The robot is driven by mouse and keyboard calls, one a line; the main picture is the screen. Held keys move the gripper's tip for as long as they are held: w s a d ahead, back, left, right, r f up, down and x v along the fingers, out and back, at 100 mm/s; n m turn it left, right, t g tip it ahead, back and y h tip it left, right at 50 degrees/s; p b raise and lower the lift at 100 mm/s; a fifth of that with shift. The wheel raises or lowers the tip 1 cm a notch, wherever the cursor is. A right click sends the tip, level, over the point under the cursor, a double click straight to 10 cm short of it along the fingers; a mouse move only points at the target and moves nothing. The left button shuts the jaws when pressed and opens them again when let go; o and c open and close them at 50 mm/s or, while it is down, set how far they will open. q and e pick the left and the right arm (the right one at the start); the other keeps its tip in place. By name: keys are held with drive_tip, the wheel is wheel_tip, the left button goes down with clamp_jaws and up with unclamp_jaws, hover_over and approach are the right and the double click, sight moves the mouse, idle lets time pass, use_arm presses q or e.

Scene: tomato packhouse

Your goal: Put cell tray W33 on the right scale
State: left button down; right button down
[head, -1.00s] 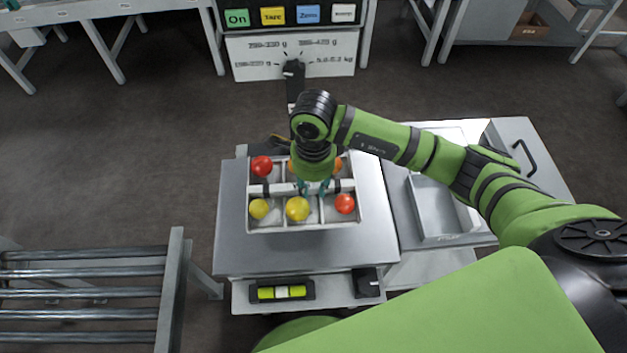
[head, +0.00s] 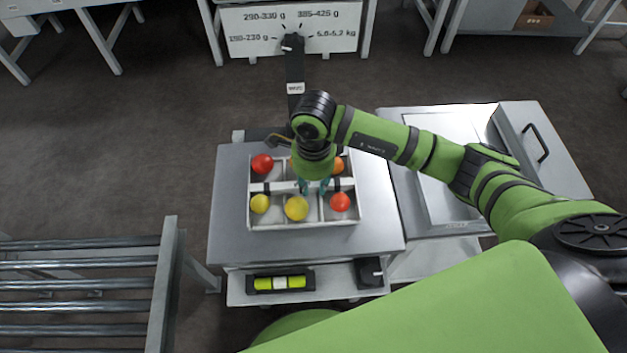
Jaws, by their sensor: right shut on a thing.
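A pale cell tray (head: 279,226) with several cells stands on the metal plate of a scale (head: 380,238). Red, orange and yellow tomatoes lie in its cells, such as a yellow one (head: 296,208) and a red one (head: 340,202). I cannot read a label on the tray. My right gripper (head: 313,188) points down over the tray's middle and is shut on its central bar. My right wrist hides part of the back row. Whether the tray touches the plate is hard to tell. My left gripper is out of view.
A sign board with weight ranges and a dial (head: 291,42) stands behind the scale. A metal basin (head: 440,190) is at the right. A roller conveyor (head: 80,284) is at the lower left. A level with yellow vial (head: 280,283) sits on the front ledge.

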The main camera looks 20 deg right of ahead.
drive_tip(key=shift+f+b, duration=0.2)
drive_tip(key=shift+b, duration=0.1)
idle(0.4)
drive_tip(key=c, duration=0.9)
unclamp_jaws()
drive_tip(key=c, duration=0.3)
drive_tip(key=shift+r+p, duration=2.35)
drive_tip(key=shift+r, duration=1.2)
drive_tip(key=shift+f, duration=0.1)
